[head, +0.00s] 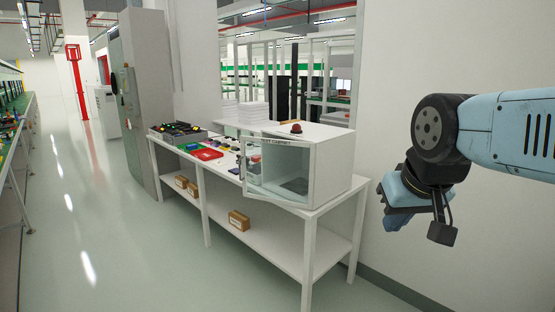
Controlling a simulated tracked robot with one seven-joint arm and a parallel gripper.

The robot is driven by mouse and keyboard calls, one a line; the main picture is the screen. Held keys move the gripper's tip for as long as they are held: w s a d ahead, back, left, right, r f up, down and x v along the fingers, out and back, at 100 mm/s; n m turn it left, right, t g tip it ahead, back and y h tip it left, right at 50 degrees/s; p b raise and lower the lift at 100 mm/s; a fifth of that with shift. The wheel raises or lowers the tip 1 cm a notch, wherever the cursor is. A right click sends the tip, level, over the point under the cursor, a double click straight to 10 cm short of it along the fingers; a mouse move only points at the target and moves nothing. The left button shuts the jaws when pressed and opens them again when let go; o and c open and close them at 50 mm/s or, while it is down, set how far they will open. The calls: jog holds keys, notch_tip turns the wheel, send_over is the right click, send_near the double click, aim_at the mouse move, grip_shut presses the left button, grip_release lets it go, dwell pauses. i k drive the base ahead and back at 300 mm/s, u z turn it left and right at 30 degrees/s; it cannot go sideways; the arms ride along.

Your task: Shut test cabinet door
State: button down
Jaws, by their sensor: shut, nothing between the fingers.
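The test cabinet (334,160) is a white box with a label along its top front edge, standing on the right end of a white table. A small dark handle (242,162) shows on the door's free edge. A dark flat item is visible inside through the pane. My gripper (392,224) is at the right, in the air, apart from the cabinet and door. It is shut and empty; its fingertips are small and hard to make out.
A red button (296,128) sits on the cabinet. The table (310,228) holds a red tray (207,154) and small parts; cardboard boxes (238,220) lie on its lower shelf. A grey locker (143,100) stands behind. The floor in front is clear.

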aim_at(243, 138)
jog(key=u, duration=0.05)
jog(key=i, duration=1.55)
jog(key=u, duration=0.6)
jog(key=k, duration=0.9)
jog(key=u, duration=0.2)
jog(key=i, duration=0.9)
jog(key=z, duration=0.1)
